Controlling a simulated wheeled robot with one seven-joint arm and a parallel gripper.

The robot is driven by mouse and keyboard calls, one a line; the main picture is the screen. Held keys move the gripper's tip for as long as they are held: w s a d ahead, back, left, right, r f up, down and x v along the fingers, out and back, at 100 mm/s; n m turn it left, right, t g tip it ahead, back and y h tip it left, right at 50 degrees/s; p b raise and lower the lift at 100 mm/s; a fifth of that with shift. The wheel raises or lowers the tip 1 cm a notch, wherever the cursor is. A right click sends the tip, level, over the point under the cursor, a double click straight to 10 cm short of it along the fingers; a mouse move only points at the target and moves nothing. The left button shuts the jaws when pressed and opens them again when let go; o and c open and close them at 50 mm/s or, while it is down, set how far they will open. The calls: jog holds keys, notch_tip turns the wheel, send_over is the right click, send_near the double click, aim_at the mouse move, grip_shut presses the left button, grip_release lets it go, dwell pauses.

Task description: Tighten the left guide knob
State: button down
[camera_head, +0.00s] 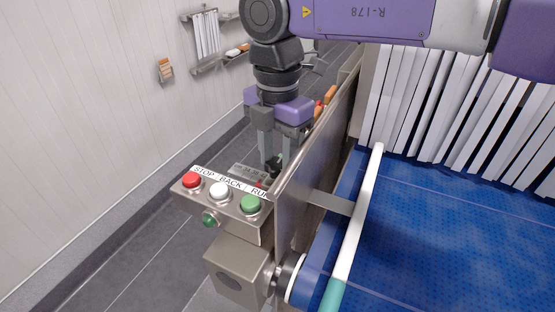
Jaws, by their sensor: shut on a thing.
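My gripper (272,165) points down on the outer left side of the conveyor's steel side wall (308,165). Its grey fingers are shut on a small black knob (278,162), the left guide knob, which the fingers and the wall partly hide. On the inner side of the wall, a white guide rail (362,220) with a teal end runs along the left of the blue belt (450,230). A metal bracket (330,203) joins the rail to the wall.
A control box (228,222) with red, white and green buttons sits just in front of my gripper. Orange-handled things (328,96) are behind it along the wall. White strip curtains (450,105) hang over the belt. Floor is clear at left.

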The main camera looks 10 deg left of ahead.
aim_at(277, 163)
jog(key=shift+r+m, duration=0.1)
jog(key=shift+m, duration=0.3)
jog(key=c, duration=0.9)
grip_release()
notch_tip(277, 163, up, 8)
jog(key=shift+f+b, duration=0.1)
jog(key=shift+b, duration=0.3)
